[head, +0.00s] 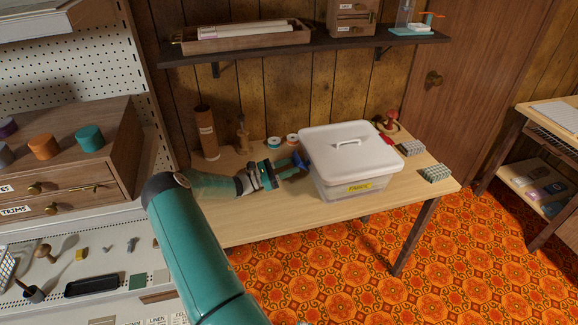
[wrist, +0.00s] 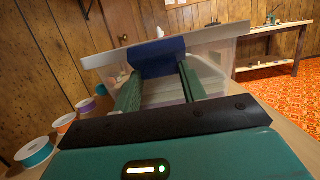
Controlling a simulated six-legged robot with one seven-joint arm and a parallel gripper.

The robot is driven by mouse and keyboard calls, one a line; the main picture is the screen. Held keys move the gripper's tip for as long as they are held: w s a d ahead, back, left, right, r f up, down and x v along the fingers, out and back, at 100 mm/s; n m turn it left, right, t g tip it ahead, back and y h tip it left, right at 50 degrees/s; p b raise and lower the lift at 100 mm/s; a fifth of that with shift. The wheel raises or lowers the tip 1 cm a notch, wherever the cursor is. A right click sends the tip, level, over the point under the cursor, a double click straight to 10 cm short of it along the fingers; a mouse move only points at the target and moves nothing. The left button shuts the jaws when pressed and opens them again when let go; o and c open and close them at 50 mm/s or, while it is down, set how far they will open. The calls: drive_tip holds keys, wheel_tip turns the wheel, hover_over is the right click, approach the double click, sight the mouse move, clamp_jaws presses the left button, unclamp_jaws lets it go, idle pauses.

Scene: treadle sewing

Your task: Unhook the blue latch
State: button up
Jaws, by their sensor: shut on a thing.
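The blue latch (wrist: 158,58) is on the near end of a clear plastic bin, folded over the rim of its white lid (head: 350,146). In the head view the latch (head: 300,160) shows at the bin's left end, partly behind my gripper. My gripper (head: 281,171) reaches the latch from the left, and in the wrist view its two green fingers (wrist: 160,82) are closed on the latch's lower part. The bin (head: 340,183) stands upright on the wooden table with a yellow label on its front. The lid lies on the bin.
Ribbon spools (wrist: 36,152) stand beside my gripper, near the wall. A brown cylinder (head: 206,133) stands at the table's back left. Grey blocks (head: 436,173) and a red item (head: 384,140) lie right of the bin. A shelf (head: 300,45) hangs above. The table's front left (head: 262,219) is clear.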

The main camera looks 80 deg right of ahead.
drive_tip(key=o, duration=1)
drive_tip(key=shift+w, duration=0.15)
drive_tip(key=r+v, duration=0.1)
drive_tip(key=v, duration=0.7)
drive_tip(key=r+v, duration=0.1)
drive_tip(key=v, duration=0.3)
drive_tip(key=shift+w+a+r, duration=0.25)
drive_tip(key=shift+w+a, duration=0.1)
drive_tip(key=shift+w, duration=0.2)
